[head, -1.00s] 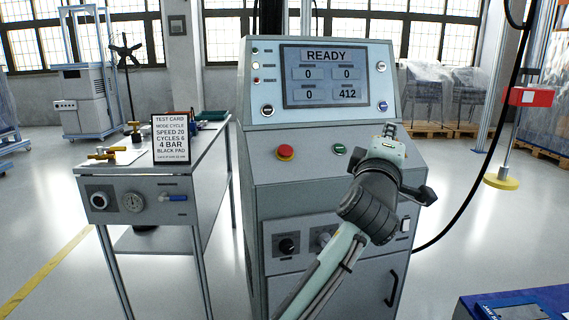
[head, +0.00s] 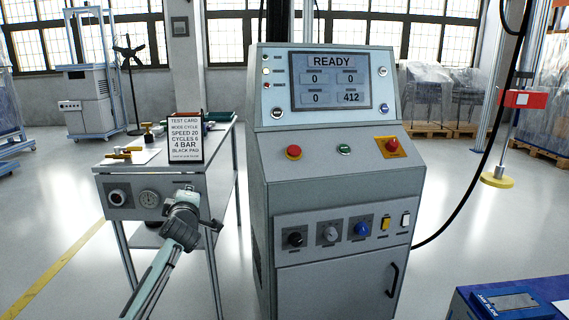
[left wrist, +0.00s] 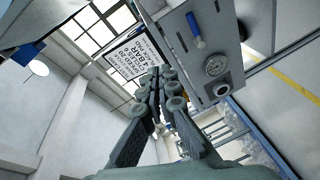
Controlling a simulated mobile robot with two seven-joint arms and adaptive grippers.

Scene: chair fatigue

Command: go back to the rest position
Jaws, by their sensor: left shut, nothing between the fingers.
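My left gripper (head: 212,226) is in the lower left of the head view, in front of the small side table and left of the control console. In the left wrist view its fingers (left wrist: 160,100) are together, with nothing between them. The console (head: 335,185) stands in the middle, its screen (head: 331,79) showing READY, 0, 0, 0 and 412. My left gripper is apart from the console's buttons and knobs. My right gripper does not show.
The side table (head: 105,185) carries a test card (head: 185,139) and brass fittings (head: 124,152). A blue box (head: 500,304) is at the lower right. A black cable (head: 455,236) hangs right of the console. Open floor (head: 50,200) lies at the left.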

